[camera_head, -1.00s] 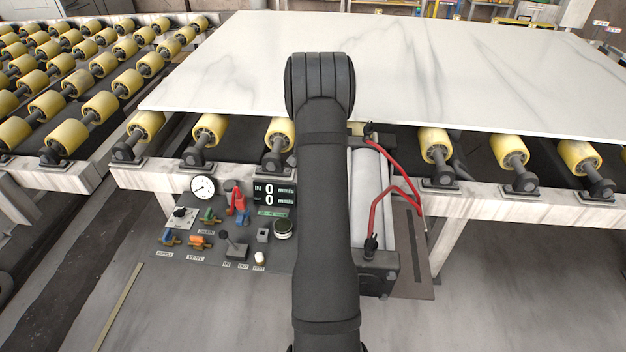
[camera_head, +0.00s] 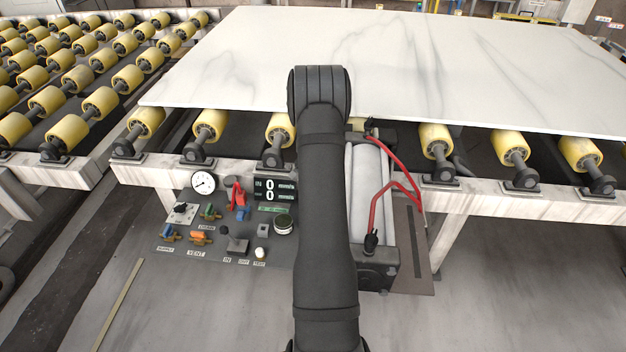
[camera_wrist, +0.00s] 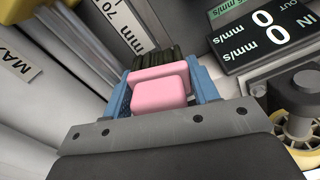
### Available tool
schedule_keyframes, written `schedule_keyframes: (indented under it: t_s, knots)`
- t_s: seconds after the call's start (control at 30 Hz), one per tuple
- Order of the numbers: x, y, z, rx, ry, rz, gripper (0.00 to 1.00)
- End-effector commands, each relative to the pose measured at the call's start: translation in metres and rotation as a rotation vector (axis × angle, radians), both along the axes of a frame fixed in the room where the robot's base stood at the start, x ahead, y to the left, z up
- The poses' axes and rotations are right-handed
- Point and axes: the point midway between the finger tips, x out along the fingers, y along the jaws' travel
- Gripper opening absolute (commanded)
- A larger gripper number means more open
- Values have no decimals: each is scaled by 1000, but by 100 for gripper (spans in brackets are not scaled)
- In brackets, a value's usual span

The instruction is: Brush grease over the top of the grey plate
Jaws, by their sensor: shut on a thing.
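In the wrist view, my gripper (camera_wrist: 160,100) has blue fingers shut on a pink block-like part. Dark bristles (camera_wrist: 155,66) show just beyond it, so this appears to be the brush. In the head view my arm covers the gripper and the brush. A grey-brown plate (camera_head: 413,262) with a slot lies right of the cylinder unit; I cannot tell for certain that it is the grey plate. I see no clear grease on it.
A white veined slab (camera_head: 450,70) lies on yellow rollers (camera_head: 433,138). A control panel (camera_head: 225,240) with levers and a gauge (camera_head: 204,182) is left of my arm. A pale cylinder (camera_head: 368,185) with red hoses (camera_head: 374,207) is at the right.

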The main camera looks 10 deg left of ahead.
Motion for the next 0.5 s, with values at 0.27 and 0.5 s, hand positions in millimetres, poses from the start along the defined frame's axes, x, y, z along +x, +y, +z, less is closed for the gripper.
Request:
schedule_keyframes:
  t_s: [0.27,0.5]
  knots:
    - [24,0,-8,0,0,0,33]
    - [46,0,-6,0,-1,0,33]
